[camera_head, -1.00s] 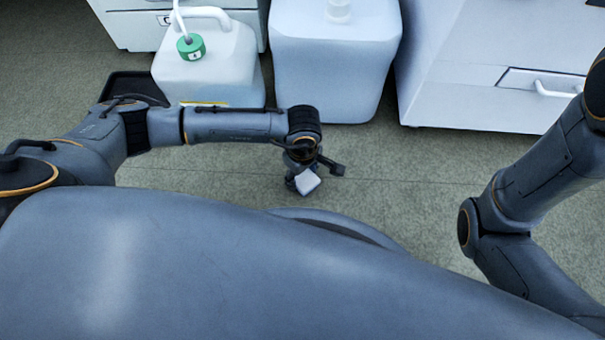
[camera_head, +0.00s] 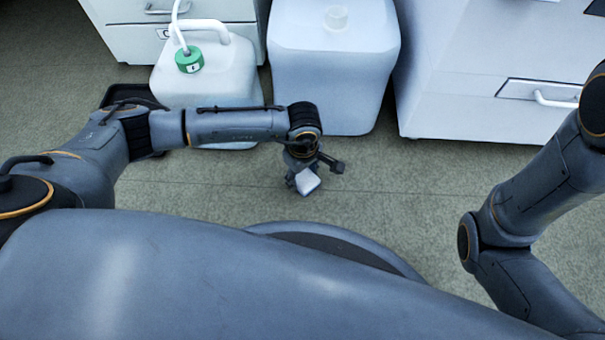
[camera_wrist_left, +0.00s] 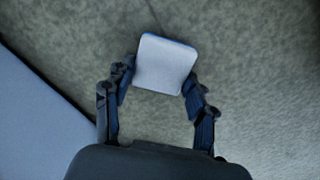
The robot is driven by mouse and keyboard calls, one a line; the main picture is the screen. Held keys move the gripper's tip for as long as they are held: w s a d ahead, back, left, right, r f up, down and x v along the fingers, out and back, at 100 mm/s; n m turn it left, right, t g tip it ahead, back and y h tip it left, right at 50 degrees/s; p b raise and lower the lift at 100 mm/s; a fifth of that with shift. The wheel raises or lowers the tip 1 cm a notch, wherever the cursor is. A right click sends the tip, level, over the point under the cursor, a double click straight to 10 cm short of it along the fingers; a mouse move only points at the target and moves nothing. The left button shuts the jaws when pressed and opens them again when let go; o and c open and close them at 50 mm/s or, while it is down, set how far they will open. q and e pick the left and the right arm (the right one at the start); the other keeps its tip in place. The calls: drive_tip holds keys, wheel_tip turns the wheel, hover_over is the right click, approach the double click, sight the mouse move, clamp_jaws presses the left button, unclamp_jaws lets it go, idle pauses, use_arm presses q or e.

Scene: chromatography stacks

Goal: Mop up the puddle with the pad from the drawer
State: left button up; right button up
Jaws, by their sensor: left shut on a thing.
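The pad is a small white block with a bluish edge (camera_head: 308,181), held by my left gripper (camera_head: 303,183) above the grey-green floor in the head view. In the left wrist view the pad (camera_wrist_left: 165,64) sits between the two dark fingers of my left gripper (camera_wrist_left: 160,85), which are shut on its sides. I cannot make out a puddle in either view. The drawers (camera_head: 183,41) at the back left look closed. My right arm shows at the right of the head view, but its gripper is out of the frame.
A white cabinet with a handled drawer (camera_head: 540,97) is at the right. The floor before them is clear.

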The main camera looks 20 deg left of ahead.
use_arm(q)
drive_tip(key=shift+d, duration=0.1)
drive_tip(key=shift+s+d, duration=0.35)
drive_tip(key=shift+d, duration=0.2)
drive_tip(key=shift+s+d, duration=0.35)
drive_tip(key=shift+d, duration=0.2)
drive_tip(key=shift+s+a+p, duration=0.3)
drive_tip(key=shift+a+p, duration=0.15)
drive_tip(key=shift+a, duration=0.5)
drive_tip(key=shift+s+a+p, duration=0.25)
drive_tip(key=shift+a+p, duration=0.15)
drive_tip(key=shift+a, duration=0.55)
drive_tip(key=shift+w+d, duration=0.15)
drive_tip(key=shift+d, duration=0.35)
drive_tip(key=shift+w+d, duration=0.15)
drive_tip(key=shift+d, duration=0.35)
drive_tip(key=shift+r, duration=0.1)
